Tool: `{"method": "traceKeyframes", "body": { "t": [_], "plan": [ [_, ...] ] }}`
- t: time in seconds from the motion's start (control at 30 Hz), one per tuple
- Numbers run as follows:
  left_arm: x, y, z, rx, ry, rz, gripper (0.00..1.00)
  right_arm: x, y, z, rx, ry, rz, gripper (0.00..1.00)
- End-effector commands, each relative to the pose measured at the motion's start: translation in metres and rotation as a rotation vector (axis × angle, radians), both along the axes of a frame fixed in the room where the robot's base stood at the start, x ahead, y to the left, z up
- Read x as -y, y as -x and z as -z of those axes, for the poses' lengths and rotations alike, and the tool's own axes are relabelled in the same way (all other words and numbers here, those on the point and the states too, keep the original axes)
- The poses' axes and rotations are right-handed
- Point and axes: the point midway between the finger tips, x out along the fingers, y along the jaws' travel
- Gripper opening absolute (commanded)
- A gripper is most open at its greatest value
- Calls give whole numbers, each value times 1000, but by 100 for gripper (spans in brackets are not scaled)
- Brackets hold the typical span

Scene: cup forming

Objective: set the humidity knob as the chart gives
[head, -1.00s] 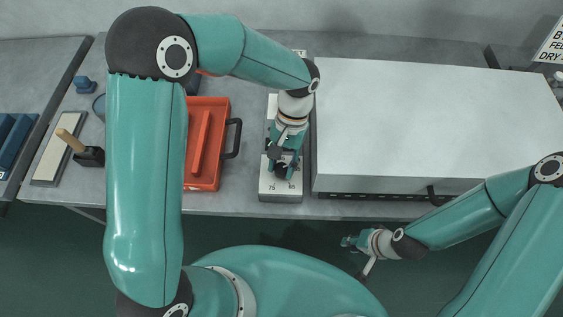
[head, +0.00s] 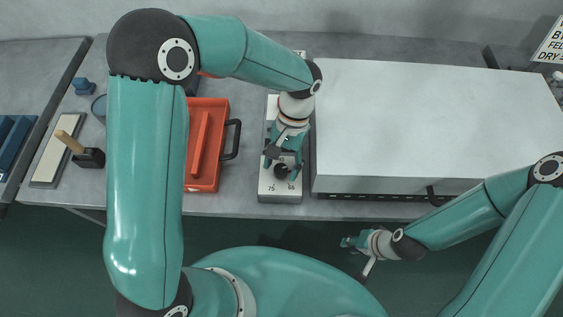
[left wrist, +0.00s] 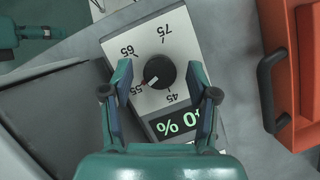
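The black humidity knob (left wrist: 159,72) sits on a pale dial plate marked 45, 55, 65 and 75. Its red pointer mark is at 55. The knob also shows in the head view (head: 281,171). A lit display (left wrist: 168,126) beside the dial shows a percent sign, its digits partly hidden by a finger. My left gripper (left wrist: 158,78) is open, its fingers on either side of the knob and apart from it. A sign (head: 552,45) at the top right is cut off; only parts of its words show. My right gripper (head: 349,241) hangs in front of the table, its fingers too small to judge.
A large white box (head: 420,125) stands right of the knob unit. An orange tray (head: 203,180) with a black handle (head: 236,139) lies to its left. A wooden-handled tool (head: 70,141) and a pale strip (head: 50,160) lie further left.

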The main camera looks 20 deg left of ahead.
Motion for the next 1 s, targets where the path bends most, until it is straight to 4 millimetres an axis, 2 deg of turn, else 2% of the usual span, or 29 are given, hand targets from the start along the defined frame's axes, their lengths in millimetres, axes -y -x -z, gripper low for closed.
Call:
{"method": "traceKeyframes", "body": {
  "t": [0.27,0.37,0.73,1.0],
  "plan": [
    [0,-3,-7,-1,-1,0,59,0,0,-1,0,0,0,25],
    [1,-9,-20,2,0,-1,59,0,0,-1,0,0,0,25],
    [6,-36,-85,4,1,-1,59,0,0,0,0,0,0,25],
    [7,-46,-109,0,1,0,59,0,0,0,0,0,0,25]
  ]
}}
